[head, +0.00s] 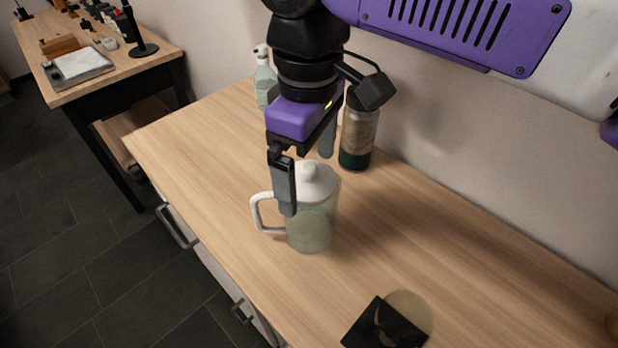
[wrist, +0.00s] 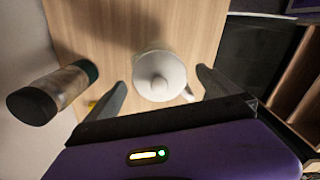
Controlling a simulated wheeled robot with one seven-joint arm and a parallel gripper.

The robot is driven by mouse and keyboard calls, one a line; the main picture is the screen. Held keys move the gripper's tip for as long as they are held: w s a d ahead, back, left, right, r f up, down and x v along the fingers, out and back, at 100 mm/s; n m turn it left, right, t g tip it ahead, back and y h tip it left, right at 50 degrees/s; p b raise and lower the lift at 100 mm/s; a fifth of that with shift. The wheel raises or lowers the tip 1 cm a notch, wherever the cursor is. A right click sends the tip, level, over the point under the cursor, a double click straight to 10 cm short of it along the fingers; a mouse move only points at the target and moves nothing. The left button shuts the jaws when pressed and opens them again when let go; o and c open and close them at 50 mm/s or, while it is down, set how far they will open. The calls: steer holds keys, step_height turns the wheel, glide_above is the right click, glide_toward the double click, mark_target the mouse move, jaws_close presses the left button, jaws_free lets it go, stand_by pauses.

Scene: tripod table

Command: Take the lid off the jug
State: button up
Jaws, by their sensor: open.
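The jug (head: 310,234) stands upright on the wooden counter, pale green and see-through, with a white handle on its left side. Its white lid (head: 318,182) with a round knob is seated on top. In the wrist view the lid (wrist: 148,72) shows from above, its knob near the middle. My gripper (head: 306,184) is open above the jug, pointing down. In the head view one finger hangs in front of the lid and hides part of it. In the wrist view the fingers (wrist: 161,83) stand apart on either side of the lid. Contact with the lid cannot be told.
A dark-capped bottle (head: 358,135) stands close behind the jug, also in the wrist view (wrist: 50,92). A spray bottle (head: 265,80) stands further back. A black square object (head: 384,326) lies at the front. The counter (head: 200,150) left of the jug is clear; a wall is right.

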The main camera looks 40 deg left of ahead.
steer(key=shift+c, duration=0.2)
steer(key=c, duration=1.3)
steer(key=shift+c, duration=0.2)
